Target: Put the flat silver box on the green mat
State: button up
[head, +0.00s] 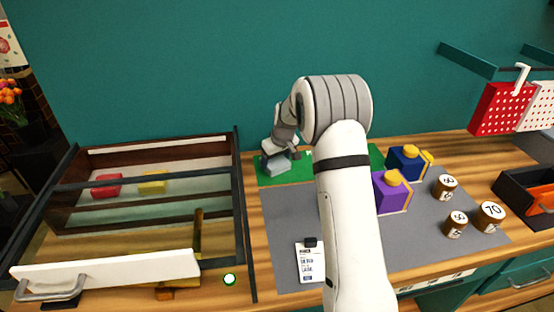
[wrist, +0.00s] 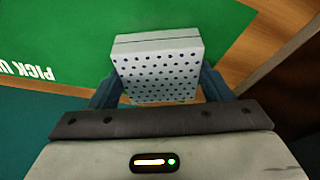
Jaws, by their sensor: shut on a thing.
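The flat silver box (head: 276,166) is between my gripper's fingers at the back of the table, over the left part of the green mat (head: 298,173). In the wrist view the box (wrist: 158,72) is pale silver-grey with rows of dark dots and a seam along its far side. My gripper (wrist: 158,88) is shut on it, one blue finger at each side. The green mat (wrist: 60,35) with white lettering shows behind and to the left of it. Whether the box touches the mat I cannot tell. My arm hides the middle of the mat in the head view.
A dark-framed case (head: 243,215) with red (head: 107,186) and yellow (head: 153,183) blocks stands left. On the grey mat (head: 285,225) are a purple box (head: 391,195), a tag (head: 311,265) and several brown numbered jars (head: 490,216). A navy box (head: 402,163) stands behind.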

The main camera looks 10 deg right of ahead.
jog(key=shift+f, duration=0.2)
jog(key=o, duration=1)
jog(key=shift+o, duration=0.2)
jog(key=shift+r, duration=0.1)
jog(key=shift+r, duration=0.45)
jog(key=b+v, duration=0.2)
jog(key=v, duration=0.9)
jog(key=s+r+m, duration=0.1)
jog(key=s+r, duration=0.2)
jog(key=s, duration=0.7)
jog(key=s+r+m, duration=0.1)
jog(key=s+r, duration=0.2)
jog(key=s, duration=0.7)
jog(key=s+f+m, duration=0.1)
jog(key=s+f, duration=0.1)
jog(key=s, duration=0.7)
jog(key=s+f+m+h, duration=0.1)
jog(key=s, duration=0.8)
jog(key=shift+s+f, duration=0.35)
jog(key=shift+s, duration=0.05)
